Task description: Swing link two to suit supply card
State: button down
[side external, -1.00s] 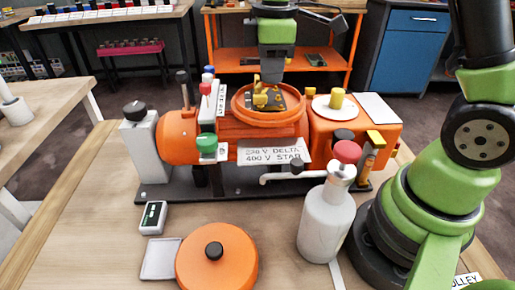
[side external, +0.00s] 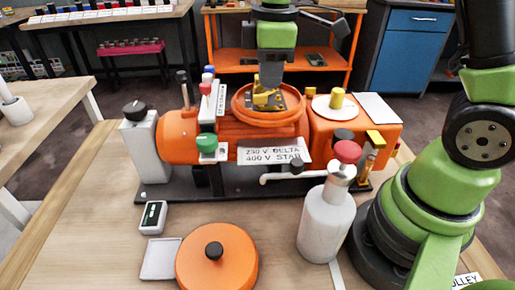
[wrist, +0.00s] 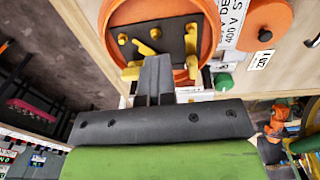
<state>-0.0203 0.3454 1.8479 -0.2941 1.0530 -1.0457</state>
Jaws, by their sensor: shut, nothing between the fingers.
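The round orange terminal box (side external: 270,128) sits open on top of the orange motor. Inside it is a dark terminal plate (wrist: 172,42) with several brass studs and brass links. One link (wrist: 145,47) lies diagonally just ahead of my fingers; another brass piece (wrist: 130,73) shows at the lower left of the plate. My gripper (wrist: 157,62) is shut and empty, its tips at the plate's near edge. It also shows in the side view (side external: 267,84), low over the box beside the brass; contact cannot be told. A white card (side external: 274,151) reads 230 V DELTA, 400 V STAR.
An orange lid (side external: 217,262), a small meter-like device (side external: 153,217) and a pale tray (side external: 160,259) lie in front. A white bottle (side external: 326,222) with a red knob stands right of them. A white dish (side external: 325,112) with a yellow piece sits right of the box.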

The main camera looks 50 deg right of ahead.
jog(key=shift+s+a+f+g, duration=0.15)
jog(key=shift+s+f+g, duration=0.25)
jog(key=shift+s+f, duration=0.25)
jog(key=shift+s+d+r, duration=0.15)
jog(key=shift+s+d, duration=0.05)
jog(key=shift+s, duration=0.05)
notch_tip(320, 180, up, 6)
jog(key=shift+w, duration=0.15)
